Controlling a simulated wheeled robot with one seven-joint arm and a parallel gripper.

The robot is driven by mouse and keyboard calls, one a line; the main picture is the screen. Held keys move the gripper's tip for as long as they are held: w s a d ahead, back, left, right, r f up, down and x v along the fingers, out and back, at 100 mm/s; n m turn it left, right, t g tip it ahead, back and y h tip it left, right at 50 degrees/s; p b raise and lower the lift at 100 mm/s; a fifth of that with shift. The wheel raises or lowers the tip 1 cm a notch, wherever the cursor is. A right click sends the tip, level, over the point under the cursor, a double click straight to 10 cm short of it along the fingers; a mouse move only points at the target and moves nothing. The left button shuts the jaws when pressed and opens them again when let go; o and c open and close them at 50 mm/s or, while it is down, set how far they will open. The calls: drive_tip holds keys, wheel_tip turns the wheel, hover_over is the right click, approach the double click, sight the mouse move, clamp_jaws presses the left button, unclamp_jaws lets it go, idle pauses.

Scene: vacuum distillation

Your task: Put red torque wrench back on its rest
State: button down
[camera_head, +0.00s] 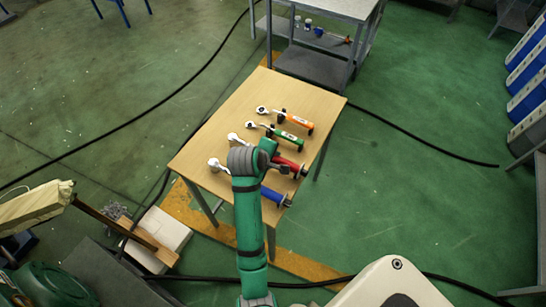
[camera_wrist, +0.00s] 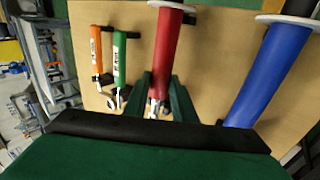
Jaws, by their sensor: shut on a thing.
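The red torque wrench lies across the wooden table; its red handle (camera_head: 289,164) shows to the right of my gripper (camera_head: 270,158) in the head view. Its silver head (camera_head: 234,138) shows on the left. In the wrist view the red handle (camera_wrist: 167,45) runs down between the two green fingers of my gripper (camera_wrist: 165,98), which are shut on it. My arm hides the middle of the wrench in the head view. I cannot tell whether it touches its rest.
On the wooden table (camera_head: 222,112), the orange wrench (camera_head: 300,122) and green wrench (camera_head: 290,139) lie beyond the red one. The blue wrench (camera_head: 273,195) lies on the near side. The table's far left is bare. A grey shelf cart (camera_head: 310,65) stands behind.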

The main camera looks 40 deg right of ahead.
drive_tip(key=shift+f, duration=0.4)
drive_tip(key=c, duration=1.4)
unclamp_jaws()
drive_tip(key=shift+f, duration=0.15)
drive_tip(key=v, duration=1.1)
